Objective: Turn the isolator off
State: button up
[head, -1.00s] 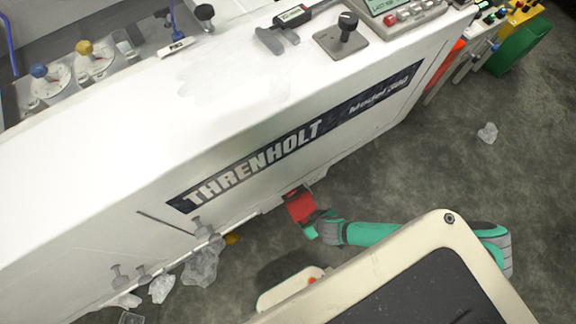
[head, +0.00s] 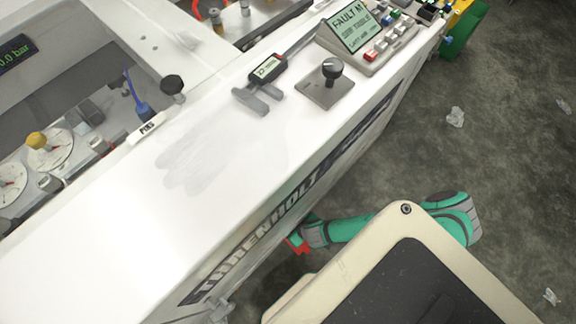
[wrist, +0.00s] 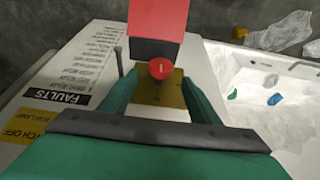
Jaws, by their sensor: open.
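In the wrist view, a red round knob (wrist: 161,69) with a pale upright mark sits on a yellow plate (wrist: 170,97); this looks like the isolator. A red block (wrist: 158,22) with a dark underside stands just beyond the knob. My gripper (wrist: 158,78) is open, with one green finger on each side of the knob; I cannot tell whether they touch it. In the head view, my green arm reaches to the machine's front side, and a bit of red (head: 298,245) shows at its end. The machine's edge hides most of my gripper there.
The white machine (head: 120,215) fills the left. Its top carries a black knob on a grey plate (head: 325,92), a caliper-like gauge (head: 265,75) and a fault display (head: 355,30). Film scraps (head: 455,117) lie on the floor. A white tray (wrist: 250,85) holds coloured bits.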

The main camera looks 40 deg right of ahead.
jog(key=shift+x, duration=2.8)
jog(key=shift+s, duration=0.15)
jog(key=c, duration=1)
